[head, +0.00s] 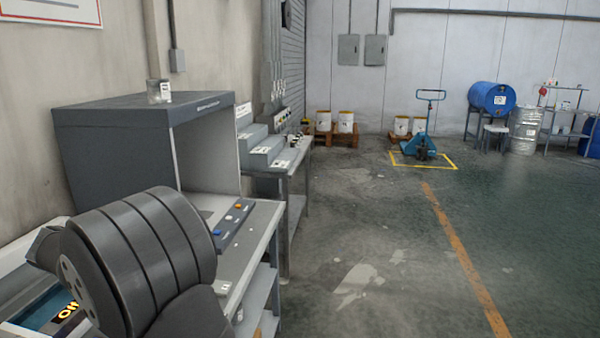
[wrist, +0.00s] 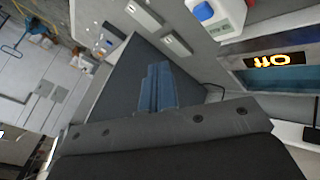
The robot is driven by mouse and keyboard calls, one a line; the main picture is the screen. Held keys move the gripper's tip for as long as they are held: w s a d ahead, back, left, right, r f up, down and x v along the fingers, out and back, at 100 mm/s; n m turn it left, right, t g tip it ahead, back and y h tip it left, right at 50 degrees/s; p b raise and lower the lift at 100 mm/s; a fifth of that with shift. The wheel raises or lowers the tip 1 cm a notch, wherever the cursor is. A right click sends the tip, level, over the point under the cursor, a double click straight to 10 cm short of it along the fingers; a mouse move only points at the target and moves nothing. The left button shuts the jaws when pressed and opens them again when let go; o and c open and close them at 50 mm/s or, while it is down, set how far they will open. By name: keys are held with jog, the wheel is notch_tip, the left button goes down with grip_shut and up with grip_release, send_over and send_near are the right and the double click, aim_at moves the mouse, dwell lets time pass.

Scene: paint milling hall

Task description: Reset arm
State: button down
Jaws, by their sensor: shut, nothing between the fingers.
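My gripper (wrist: 158,68) shows in the wrist view with its two blue-grey fingers together, shut and empty. It is in front of a dark grey surface (wrist: 120,88) and touches nothing that I can make out. In the head view my grey arm fills the lower left and the gripper cannot be seen. A display reading "Off" (wrist: 272,61) lies to the right of the gripper in the wrist view. It is partly visible behind my arm in the head view (head: 66,311).
A grey open-fronted booth (head: 150,140) stands on the bench, with a small can (head: 158,91) on top. A button panel (head: 236,222) is beside my arm. Farther back are a second bench (head: 282,165), a blue pallet truck (head: 425,140) and drums (head: 492,97). The floor at right is clear.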

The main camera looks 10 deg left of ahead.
jog(key=d+f+n+g, duration=0.1)
jog(key=d+f+g, duration=0.1)
jog(key=d+f, duration=0.1)
jog(key=w+d+f+n+g+h, duration=0.1)
jog(key=d+f+g, duration=0.1)
jog(key=f, duration=0.1)
jog(key=d+f+n+g, duration=0.1)
jog(key=d+f+n, duration=0.1)
jog(key=d+f, duration=0.1)
jog(key=shift+w+d+f+g+h, duration=0.1)
jog(key=shift+w+d+g+h, duration=0.2)
jog(key=shift+d+g+h, duration=0.1)
jog(key=shift+s+d+f+n+g, duration=0.15)
jog(key=shift+d+f+n+g, duration=0.95)
jog(key=shift+f+g, duration=0.1)
jog(key=w+d+r, duration=0.3)
jog(key=d+r, duration=0.5)
jog(key=d, duration=0.2)
jog(key=w+a, duration=0.1)
jog(key=a, duration=0.5)
jog(key=shift+r, duration=0.35)
jog(key=shift+w+d, duration=0.15)
